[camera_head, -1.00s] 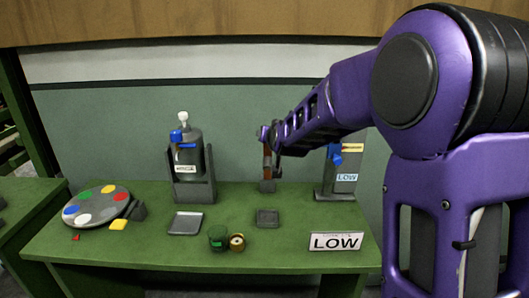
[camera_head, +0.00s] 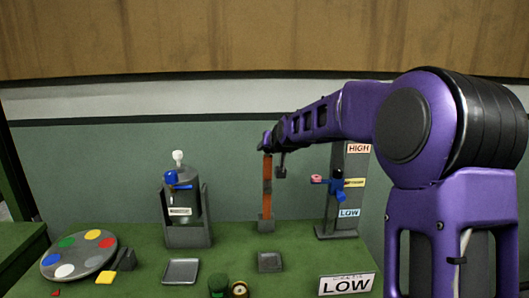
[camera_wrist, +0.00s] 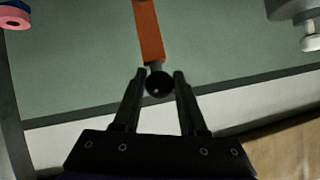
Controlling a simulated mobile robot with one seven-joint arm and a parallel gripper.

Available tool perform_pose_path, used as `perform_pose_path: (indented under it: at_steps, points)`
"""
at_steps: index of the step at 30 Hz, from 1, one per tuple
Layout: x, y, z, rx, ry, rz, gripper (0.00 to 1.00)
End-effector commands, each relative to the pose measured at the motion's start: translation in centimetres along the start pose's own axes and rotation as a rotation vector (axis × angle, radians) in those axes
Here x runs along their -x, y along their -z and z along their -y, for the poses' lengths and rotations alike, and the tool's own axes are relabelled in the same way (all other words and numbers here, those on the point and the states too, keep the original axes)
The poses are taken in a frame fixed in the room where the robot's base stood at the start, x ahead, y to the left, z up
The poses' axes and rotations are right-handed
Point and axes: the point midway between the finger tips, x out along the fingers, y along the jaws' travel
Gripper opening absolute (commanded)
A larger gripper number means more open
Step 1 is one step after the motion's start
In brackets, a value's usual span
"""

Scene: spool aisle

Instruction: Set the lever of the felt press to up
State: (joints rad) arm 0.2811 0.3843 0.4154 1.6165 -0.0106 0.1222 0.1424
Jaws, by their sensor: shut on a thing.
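An orange lever (camera_head: 267,188) stands about upright on a small grey base (camera_head: 265,225) at the back of the green table; I take it for the felt press lever. In the wrist view the orange bar (camera_wrist: 148,30) ends in a black ball knob (camera_wrist: 159,84). My gripper (camera_wrist: 160,82) is shut on this knob, one finger on each side. In the head view my gripper (camera_head: 272,150) is at the lever's top, and the knob is hidden there.
Right of the lever stands a HIGH/LOW post (camera_head: 352,195) with a blue slider and pink knob. To the left is a grey bottle-like device (camera_head: 183,208) in a holder. A colour-spot disc (camera_head: 78,257), grey plates (camera_head: 181,271) and a LOW sign (camera_head: 346,284) lie in front.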

Motion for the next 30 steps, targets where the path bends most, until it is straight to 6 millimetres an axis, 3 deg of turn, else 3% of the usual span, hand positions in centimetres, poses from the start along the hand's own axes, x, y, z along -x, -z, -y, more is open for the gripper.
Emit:
perform_pose_path:
  at_steps: [14,15,19,30]
  points:
    - [-0.16,-0.37,0.08,-0.001,0.002,0.018,0.00]
    - [-0.16,-0.38,0.07,-0.001,0.002,0.018,0.47]
    - [-0.17,-0.37,-0.02,-0.002,0.001,0.018,0.70]
    - [-0.03,-0.04,-0.12,-0.002,-0.002,0.012,0.71]
